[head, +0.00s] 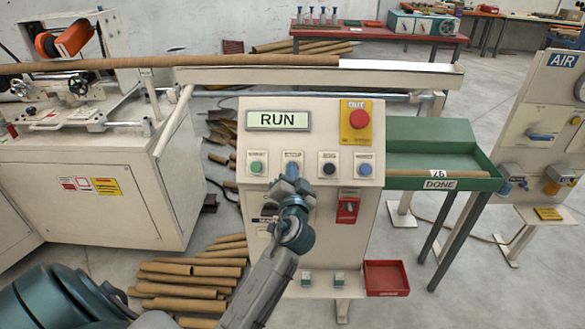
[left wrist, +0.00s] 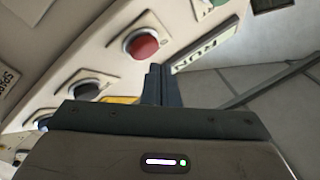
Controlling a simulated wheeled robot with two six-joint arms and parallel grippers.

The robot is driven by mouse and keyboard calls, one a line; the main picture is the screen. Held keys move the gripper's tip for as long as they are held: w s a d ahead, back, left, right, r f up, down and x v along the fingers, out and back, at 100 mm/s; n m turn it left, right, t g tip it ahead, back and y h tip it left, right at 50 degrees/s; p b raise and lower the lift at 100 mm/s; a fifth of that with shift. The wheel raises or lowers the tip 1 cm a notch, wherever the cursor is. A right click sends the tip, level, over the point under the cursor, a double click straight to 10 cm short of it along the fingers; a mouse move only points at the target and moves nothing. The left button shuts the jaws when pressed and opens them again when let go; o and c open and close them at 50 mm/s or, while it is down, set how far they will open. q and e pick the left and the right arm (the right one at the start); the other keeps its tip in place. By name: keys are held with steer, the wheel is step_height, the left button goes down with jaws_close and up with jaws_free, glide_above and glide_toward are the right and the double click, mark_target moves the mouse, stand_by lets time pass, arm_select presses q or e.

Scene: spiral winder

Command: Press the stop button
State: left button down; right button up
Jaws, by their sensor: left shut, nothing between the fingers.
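The control panel (head: 310,140) has a display (head: 278,120) reading RUN and a row of buttons. The second button from the left is mostly hidden behind my left gripper (head: 292,172) in the head view. In the left wrist view a red button (left wrist: 142,44) in a light ring sits between the black button (left wrist: 85,90) and the RUN display (left wrist: 200,52); it appears to be that second one, the stop button. My left gripper is shut and empty, its fingertips (left wrist: 156,85) close to the red button. I cannot tell whether they touch it. My right gripper is not in view.
Nearby are a green button (head: 257,167), a black one (head: 328,169), a blue one (head: 364,169) and a big red knob (head: 358,119) on a yellow plate. A red switch (head: 347,210) is below. A green tray (head: 440,133) stands right; brown tubes (head: 190,275) lie on the floor.

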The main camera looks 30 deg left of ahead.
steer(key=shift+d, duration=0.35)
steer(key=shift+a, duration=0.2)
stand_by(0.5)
arm_select(q)
steer(key=shift+w+a+f+b, duration=0.15)
steer(key=shift+w+f+b, duration=0.15)
steer(key=shift+b, duration=0.1)
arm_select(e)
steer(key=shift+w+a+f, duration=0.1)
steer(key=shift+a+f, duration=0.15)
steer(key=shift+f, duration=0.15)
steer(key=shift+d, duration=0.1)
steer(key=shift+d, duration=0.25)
